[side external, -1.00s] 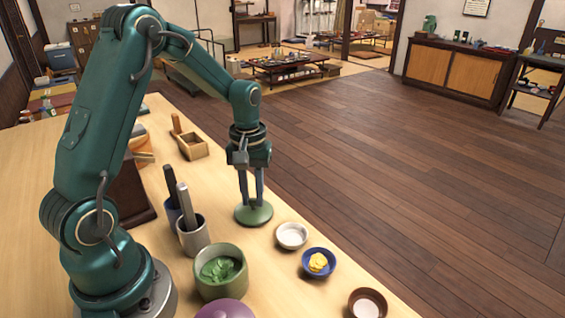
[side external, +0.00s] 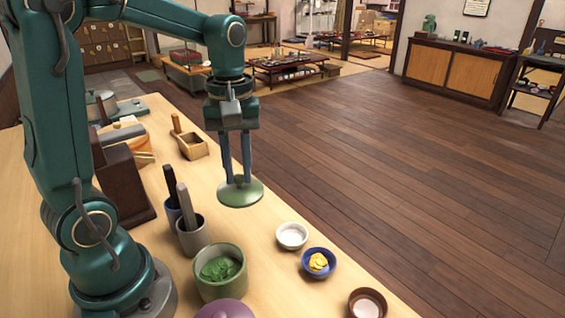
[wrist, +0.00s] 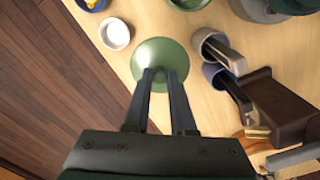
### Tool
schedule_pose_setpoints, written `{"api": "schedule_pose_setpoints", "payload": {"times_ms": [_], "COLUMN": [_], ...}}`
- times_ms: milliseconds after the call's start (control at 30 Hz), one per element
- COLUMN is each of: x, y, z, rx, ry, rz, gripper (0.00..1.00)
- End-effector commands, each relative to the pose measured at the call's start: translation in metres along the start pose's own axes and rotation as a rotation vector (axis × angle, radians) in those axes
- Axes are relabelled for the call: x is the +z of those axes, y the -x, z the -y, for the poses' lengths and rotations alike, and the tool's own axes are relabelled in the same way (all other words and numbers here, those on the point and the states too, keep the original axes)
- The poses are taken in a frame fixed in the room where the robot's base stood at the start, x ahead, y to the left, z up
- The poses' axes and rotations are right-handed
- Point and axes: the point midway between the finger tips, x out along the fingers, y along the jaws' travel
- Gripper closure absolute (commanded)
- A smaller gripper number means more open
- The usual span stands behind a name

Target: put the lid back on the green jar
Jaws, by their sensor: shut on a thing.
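The green jar (side external: 208,290) stands uncovered on the counter, with green contents (side external: 219,268) showing inside. My gripper (side external: 238,178) is shut on the green lid (side external: 250,195), which hangs roughly level and appears raised a little above the counter. The lid is beyond the jar in the side view, apart from it. In the wrist view the fingertips (wrist: 160,72) meet at the middle of the lid (wrist: 162,52), hiding its knob. The jar shows only partly at the top edge of the wrist view (wrist: 187,4).
A grey cup (side external: 192,238) and a blue cup (side external: 172,213) hold upright dark and grey items near the jar. A white bowl (side external: 291,236), a blue bowl (side external: 331,266) with yellow food and a brown bowl (side external: 376,298) stand right. A purple lid (side external: 225,310) is in front.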

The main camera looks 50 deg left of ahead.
Motion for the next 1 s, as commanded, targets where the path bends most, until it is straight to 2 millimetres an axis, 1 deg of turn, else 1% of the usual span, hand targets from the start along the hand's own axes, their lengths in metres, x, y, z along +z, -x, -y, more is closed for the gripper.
{"api": "schedule_pose_setpoints", "payload": {"times_ms": [33,100,200,300,400,500,667,767,1000], "x": [0.018,0.039,0.067,0.09,0.106,0.113,0.116,0.116,0.115], "y": [0.006,0.011,0.017,0.021,0.025,0.028,0.027,0.021,-0.002], "z": [0.003,0.008,0.017,0.026,0.033,0.034,0.033,0.033,0.033], "rx": [0.005,0.004,0.005,0.004,0.004,0.001,-0.002,-0.002,-0.003], "ry": [0.002,0.008,0.002,-0.024,-0.074,-0.114,-0.134,-0.133,-0.133], "rz": [-0.005,-0.004,-0.004,-0.003,-0.002,0.0,0.001,0.002,0.003], "gripper": [1.0,1.0,1.0,1.0,1.0,1.0,1.0,1.0,1.0]}}
